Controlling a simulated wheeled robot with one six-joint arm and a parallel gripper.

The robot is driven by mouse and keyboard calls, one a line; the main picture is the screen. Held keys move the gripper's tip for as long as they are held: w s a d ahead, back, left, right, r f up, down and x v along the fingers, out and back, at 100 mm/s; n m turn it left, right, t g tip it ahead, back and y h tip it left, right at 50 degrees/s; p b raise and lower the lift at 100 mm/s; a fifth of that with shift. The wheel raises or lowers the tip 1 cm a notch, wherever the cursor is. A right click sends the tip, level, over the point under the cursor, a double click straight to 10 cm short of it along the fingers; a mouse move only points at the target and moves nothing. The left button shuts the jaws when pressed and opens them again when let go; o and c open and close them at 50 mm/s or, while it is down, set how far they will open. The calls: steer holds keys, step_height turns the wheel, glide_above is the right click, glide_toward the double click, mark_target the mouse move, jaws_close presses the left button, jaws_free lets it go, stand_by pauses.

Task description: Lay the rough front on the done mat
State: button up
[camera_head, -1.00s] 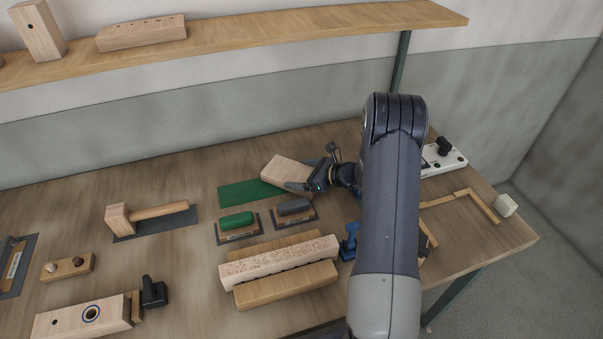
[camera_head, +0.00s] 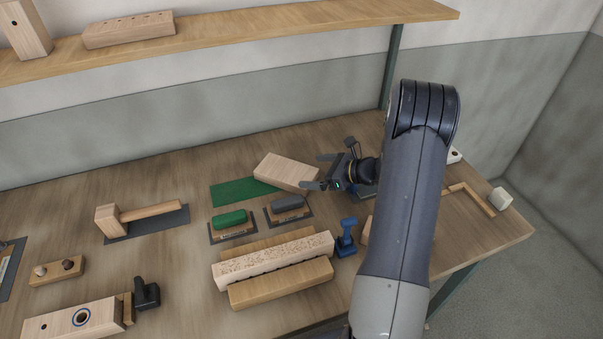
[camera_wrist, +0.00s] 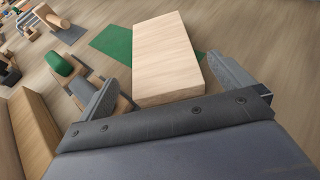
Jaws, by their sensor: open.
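A pale wooden block (camera_head: 287,170), which I take for the rough front, lies flat and askew. Its left part covers the right end of the green mat (camera_head: 228,193), and its right part extends past the mat over the bare bench. My gripper (camera_head: 317,171) is open at the block's right end, with nothing held. In the wrist view the block (camera_wrist: 163,50) lies ahead of the open fingers (camera_wrist: 163,88), its near end close to them. The green mat (camera_wrist: 112,45) shows left of the block and a little to its right.
Green (camera_head: 229,219) and grey (camera_head: 287,203) handled blocks sit on dark pads in front of the mat. A speckled wooden bar (camera_head: 272,260) and a blue clamp-like tool (camera_head: 346,238) are nearer. A mallet (camera_head: 140,216) lies left. A shelf (camera_head: 260,33) runs above the back.

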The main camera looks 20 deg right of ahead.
mark_target(295, 173)
steer(key=v, duration=0.4)
steer(key=shift+s+d, duration=0.1)
steer(key=shift+s, duration=0.05)
steer(key=p+x, duration=0.2)
steer(key=x, duration=0.9)
steer(key=shift+w+a, duration=0.3)
steer(key=shift+a, duration=0.05)
steer(key=shift+w+r, duration=0.1)
steer(key=shift+w, duration=0.1)
steer(key=shift+s+r+b, duration=0.1)
steer(key=shift+r+b, duration=0.3)
steer(key=shift+r, duration=1.1)
